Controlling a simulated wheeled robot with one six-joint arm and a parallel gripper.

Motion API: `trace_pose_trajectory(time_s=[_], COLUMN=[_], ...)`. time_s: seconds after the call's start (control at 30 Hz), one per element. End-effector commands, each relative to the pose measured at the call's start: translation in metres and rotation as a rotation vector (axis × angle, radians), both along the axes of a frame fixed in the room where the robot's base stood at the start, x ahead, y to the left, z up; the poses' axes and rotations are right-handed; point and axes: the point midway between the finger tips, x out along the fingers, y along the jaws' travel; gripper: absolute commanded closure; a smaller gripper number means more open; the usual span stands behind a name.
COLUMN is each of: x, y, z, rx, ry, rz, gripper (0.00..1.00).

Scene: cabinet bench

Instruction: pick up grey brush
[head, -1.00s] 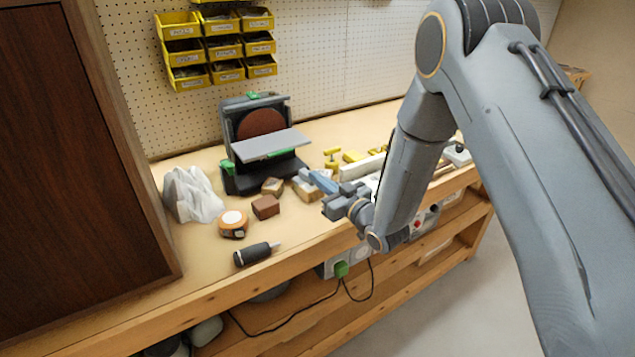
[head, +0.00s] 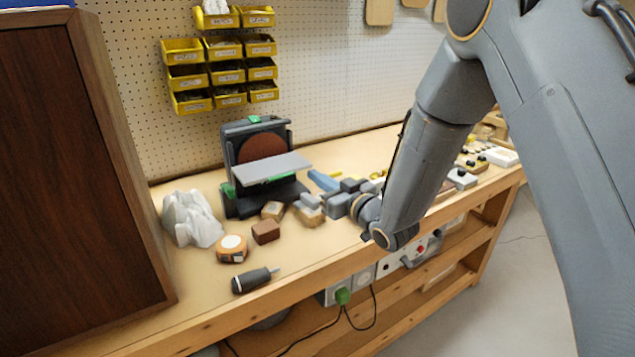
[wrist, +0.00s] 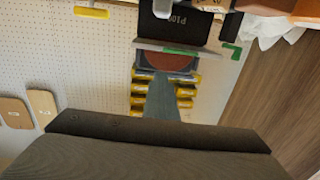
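A flat blue-grey piece, which looks like the grey brush (head: 322,180), juts out to the left from my gripper (head: 338,198) in the head view. In the wrist view the brush (wrist: 162,98) stands out past the dark gripper part at the bottom, in front of the sander disc and yellow bins. My gripper appears shut on it, held above the bench; the grip itself is mostly hidden by the dark finger blocks. A dark-handled tool with a thin tip (head: 253,280) lies on the bench near the front edge.
A disc sander (head: 262,165) stands behind the gripper. A tape measure (head: 232,249), a brown block (head: 265,232), wooden blocks and a crumpled white thing (head: 192,218) lie to the left. A dark wooden cabinet (head: 75,170) closes the left side.

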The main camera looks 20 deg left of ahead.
Motion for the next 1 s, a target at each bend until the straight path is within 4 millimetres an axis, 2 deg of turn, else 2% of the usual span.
trace_pose_trajectory(time_s=[0.17, 0.63, 1.0], x=[0.0002, 0.0003, -0.002], y=[-0.0001, -0.0001, -0.004], z=[0.0001, 0.0002, -0.0003], rx=[0.0, 0.0, 0.0], ry=[0.0, -0.001, 0.0], rz=[0.0, 0.0, -0.001], gripper=[1.0, 0.21, 0.2])
